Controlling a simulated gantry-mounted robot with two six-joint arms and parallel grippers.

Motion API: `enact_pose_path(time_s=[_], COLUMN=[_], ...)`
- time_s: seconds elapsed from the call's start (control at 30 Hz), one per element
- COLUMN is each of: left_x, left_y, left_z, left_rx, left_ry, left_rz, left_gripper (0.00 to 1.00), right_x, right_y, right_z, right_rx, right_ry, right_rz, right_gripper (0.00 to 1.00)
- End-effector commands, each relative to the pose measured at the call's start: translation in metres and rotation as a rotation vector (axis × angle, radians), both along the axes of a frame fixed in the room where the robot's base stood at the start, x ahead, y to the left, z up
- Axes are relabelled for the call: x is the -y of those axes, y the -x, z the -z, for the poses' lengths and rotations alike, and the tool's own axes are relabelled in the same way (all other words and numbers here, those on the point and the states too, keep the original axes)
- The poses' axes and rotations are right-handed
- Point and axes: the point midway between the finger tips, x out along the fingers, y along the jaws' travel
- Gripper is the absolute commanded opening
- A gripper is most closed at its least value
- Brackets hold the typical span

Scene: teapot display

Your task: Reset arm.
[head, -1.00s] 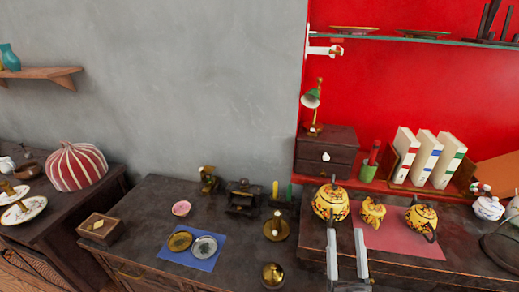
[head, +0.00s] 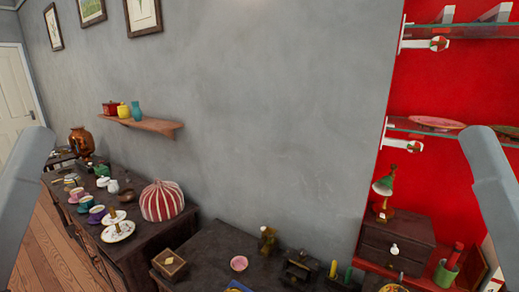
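Neither of my grippers shows in the head view. Only a grey link of my own arms stands at the left edge and another at the right edge, both raised. The top of a yellow patterned teapot (head: 393,288) shows at the bottom edge, and the rest of it is cut off.
A dark cabinet (head: 215,250) holds a small wooden box (head: 169,264) and a pink dish (head: 239,263). A striped tea cosy (head: 162,201) sits on the left cabinet. A wall shelf (head: 150,124) and glass shelves (head: 450,131) stick out. A green lamp (head: 383,186) stands on a drawer box (head: 397,244).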

Motion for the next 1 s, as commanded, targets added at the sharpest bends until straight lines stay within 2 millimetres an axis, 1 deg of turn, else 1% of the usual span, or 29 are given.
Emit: enact_pose_path(time_s=[0.03,0.07,0.1,0.17,0.2,0.27,0.3,0.37,0.4,0.5,0.53,0.6,0.7,0.8,1.0], left_x=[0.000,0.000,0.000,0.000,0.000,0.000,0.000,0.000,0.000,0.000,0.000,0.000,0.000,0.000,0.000], left_y=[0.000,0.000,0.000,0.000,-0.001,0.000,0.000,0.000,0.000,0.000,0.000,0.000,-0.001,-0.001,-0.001], left_z=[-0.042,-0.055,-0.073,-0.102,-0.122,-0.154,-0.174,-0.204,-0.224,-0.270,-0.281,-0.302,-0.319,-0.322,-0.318], left_rx=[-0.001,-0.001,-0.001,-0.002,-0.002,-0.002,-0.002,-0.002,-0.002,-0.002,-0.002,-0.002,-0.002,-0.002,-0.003], left_ry=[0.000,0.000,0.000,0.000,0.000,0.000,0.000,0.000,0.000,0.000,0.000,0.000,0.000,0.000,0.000], left_rz=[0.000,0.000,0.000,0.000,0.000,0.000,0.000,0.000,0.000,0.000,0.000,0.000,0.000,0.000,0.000], left_gripper=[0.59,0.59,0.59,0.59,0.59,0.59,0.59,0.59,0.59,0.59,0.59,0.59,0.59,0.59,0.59], right_x=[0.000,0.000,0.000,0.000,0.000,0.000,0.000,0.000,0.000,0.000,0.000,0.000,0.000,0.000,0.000], right_y=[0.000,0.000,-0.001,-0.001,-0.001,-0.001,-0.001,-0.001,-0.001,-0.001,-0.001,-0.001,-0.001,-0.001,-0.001], right_z=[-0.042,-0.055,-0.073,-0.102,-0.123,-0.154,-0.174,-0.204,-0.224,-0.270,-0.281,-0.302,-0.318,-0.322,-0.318], right_rx=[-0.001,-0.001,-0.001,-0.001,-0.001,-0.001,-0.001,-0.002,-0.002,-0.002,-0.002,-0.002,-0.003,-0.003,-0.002], right_ry=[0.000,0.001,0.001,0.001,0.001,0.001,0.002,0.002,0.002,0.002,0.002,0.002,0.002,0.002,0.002], right_rz=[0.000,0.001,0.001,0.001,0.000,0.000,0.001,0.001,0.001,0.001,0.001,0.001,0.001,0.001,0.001], right_gripper=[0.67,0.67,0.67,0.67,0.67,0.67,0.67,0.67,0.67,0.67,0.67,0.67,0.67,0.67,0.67])
